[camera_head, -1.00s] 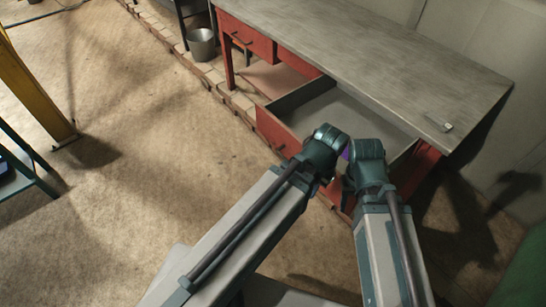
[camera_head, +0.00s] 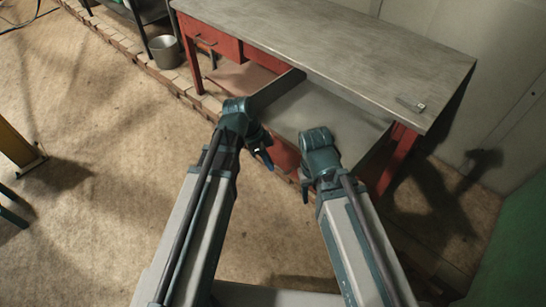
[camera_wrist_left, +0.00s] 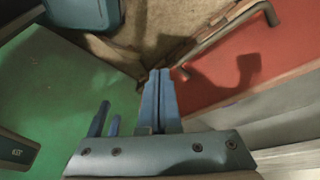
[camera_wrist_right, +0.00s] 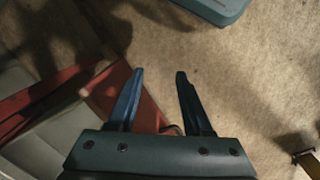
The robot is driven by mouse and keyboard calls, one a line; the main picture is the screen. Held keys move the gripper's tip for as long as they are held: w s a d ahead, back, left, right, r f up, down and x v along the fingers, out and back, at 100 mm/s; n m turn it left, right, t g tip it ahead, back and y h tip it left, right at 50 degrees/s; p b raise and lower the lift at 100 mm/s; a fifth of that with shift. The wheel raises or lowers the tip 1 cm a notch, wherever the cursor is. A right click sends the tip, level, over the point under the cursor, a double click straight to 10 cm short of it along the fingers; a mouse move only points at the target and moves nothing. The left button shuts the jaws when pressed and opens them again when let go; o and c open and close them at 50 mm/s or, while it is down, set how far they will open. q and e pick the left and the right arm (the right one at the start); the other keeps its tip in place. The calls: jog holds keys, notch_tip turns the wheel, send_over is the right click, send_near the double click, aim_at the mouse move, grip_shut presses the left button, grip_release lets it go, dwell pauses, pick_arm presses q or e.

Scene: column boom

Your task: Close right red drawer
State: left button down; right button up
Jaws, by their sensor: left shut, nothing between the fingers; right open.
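The right red drawer (camera_head: 284,155) is pulled out under the workbench, its grey inside (camera_head: 335,115) open to view. My arms hide part of its front. My left gripper (camera_head: 266,158) is shut and empty, in front of the drawer's left part. In the left wrist view its fingers (camera_wrist_left: 160,80) point towards a red drawer front (camera_wrist_left: 225,65) with a bar handle (camera_wrist_left: 230,28); I cannot tell if they touch. My right gripper (camera_head: 304,188) is open and empty near the front's right part. The right wrist view shows its spread fingers (camera_wrist_right: 158,90) beside a red edge (camera_wrist_right: 110,88).
The workbench (camera_head: 330,50) has a grey top and red legs. A closed red drawer (camera_head: 208,36) is at its left. A metal bucket (camera_head: 165,50) stands at the upper left. The floor (camera_head: 95,130) to the left is mostly clear.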

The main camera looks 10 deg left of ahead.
pick_arm(q)
jog(key=w+a+m+t+h+b, duration=0.2)
jog(key=w+a+m+h, duration=0.1)
jog(key=w+a+m, duration=0.3)
jog(key=m+b, duration=0.2)
jog(key=b, duration=0.5)
send_near(283, 161)
jog(key=x, duration=0.3)
jog(key=shift+s+a+f, duration=0.1)
jog(key=shift+a, duration=0.15)
jog(key=shift+b+x, duration=0.45)
jog(key=shift+x, duration=0.45)
jog(key=shift+d, duration=0.15)
